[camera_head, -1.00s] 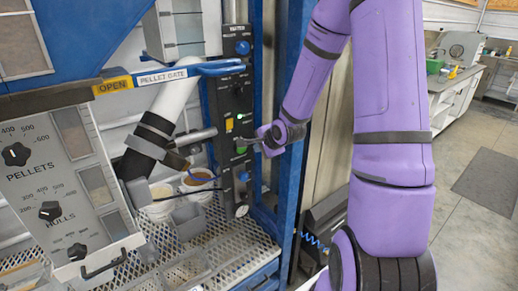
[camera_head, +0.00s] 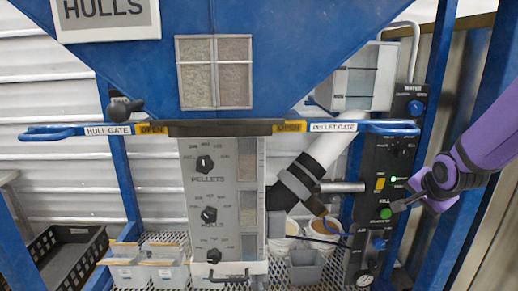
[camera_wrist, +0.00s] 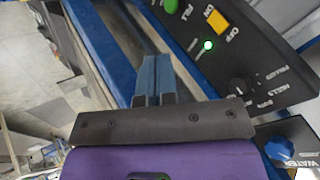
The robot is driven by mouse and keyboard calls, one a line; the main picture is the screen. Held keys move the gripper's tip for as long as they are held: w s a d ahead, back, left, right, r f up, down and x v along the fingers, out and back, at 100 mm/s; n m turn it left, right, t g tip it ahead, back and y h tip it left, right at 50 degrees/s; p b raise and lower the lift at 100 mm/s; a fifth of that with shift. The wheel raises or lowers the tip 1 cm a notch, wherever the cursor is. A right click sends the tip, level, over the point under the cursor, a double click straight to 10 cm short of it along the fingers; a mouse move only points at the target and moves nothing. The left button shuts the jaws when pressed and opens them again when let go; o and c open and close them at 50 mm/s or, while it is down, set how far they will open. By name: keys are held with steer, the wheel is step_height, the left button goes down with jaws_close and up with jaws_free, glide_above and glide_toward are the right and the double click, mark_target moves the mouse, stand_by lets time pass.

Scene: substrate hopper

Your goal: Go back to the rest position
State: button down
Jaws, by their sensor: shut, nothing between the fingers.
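My gripper (camera_head: 397,208) is at the right in the head view, on the end of my purple arm. A small green light and a yellow switch show on the panel in both views.
The blue hopper (camera_head: 270,75) fills the upper middle. Its hull gate handle (camera_head: 60,133) and pellet gate handle (camera_head: 375,128) stick out. A grey dial panel (camera_head: 205,175) hangs below. Pale buckets and a grey scoop (camera_head: 305,266) stand on the mesh shelf. A black crate (camera_head: 65,258) is at lower left.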

steer(key=s+a+r+n, duration=0.3)
steer(key=s+r+n, duration=0.1)
steer(key=s, duration=0.4)
steer(key=s+a+r+n+g+y, duration=0.1)
steer(key=s+a+r+n, duration=0.2)
steer(key=s+r, duration=0.3)
steer(key=s+a+r+n+g, duration=0.1)
steer(key=s+a+r+n, duration=0.3)
steer(key=s, duration=0.6)
steer(key=shift+s+r+n, duration=0.3)
steer(key=shift+r+n, duration=0.1)
steer(key=shift+n, duration=0.2)
